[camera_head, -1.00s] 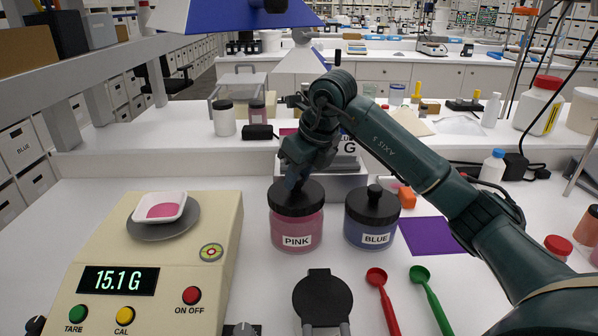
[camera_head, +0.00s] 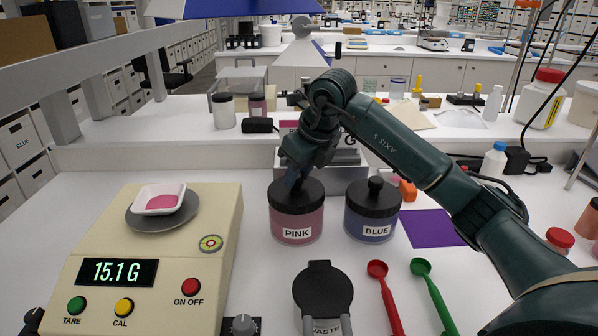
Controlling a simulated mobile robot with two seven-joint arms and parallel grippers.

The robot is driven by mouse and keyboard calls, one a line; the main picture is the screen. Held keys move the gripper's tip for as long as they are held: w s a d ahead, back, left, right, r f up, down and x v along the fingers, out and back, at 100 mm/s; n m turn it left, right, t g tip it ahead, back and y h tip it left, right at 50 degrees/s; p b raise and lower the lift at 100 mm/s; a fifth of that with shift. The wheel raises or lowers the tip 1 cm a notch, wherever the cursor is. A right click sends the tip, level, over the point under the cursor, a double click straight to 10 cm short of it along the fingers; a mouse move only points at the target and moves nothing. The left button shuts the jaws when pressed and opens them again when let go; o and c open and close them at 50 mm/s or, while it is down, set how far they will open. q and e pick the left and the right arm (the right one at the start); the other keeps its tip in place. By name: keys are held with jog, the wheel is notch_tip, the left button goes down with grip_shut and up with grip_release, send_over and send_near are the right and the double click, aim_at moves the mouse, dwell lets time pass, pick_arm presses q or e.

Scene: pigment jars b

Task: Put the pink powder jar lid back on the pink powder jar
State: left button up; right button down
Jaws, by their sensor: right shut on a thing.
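The pink powder jar (camera_head: 296,224), labelled PINK, stands upright on the white bench right of the scale. Its black lid (camera_head: 309,196) sits on top of the jar, level as far as I can see. My right gripper (camera_head: 293,181) is above the lid, pointing down, and is shut on the lid's top. The lid's knob and the fingertips are mostly hidden by the gripper itself. My left gripper is not in view.
The blue jar (camera_head: 372,222) with its black knobbed lid stands close on the right. The scale (camera_head: 205,285) reads 15.1 G and holds a dish (camera_head: 151,197) of pink powder.

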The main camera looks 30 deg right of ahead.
jog(key=shift+f+b, duration=0.35)
jog(key=shift+f, duration=0.2)
dwell(0.9)
jog(key=c, duration=1)
grip_release()
jog(key=shift+c, duration=0.2)
jog(key=shift+r+p, duration=2.35)
jog(key=shift+r, duration=0.7)
jog(key=shift+s+f, duration=0.1)
jog(key=shift+f, duration=0.05)
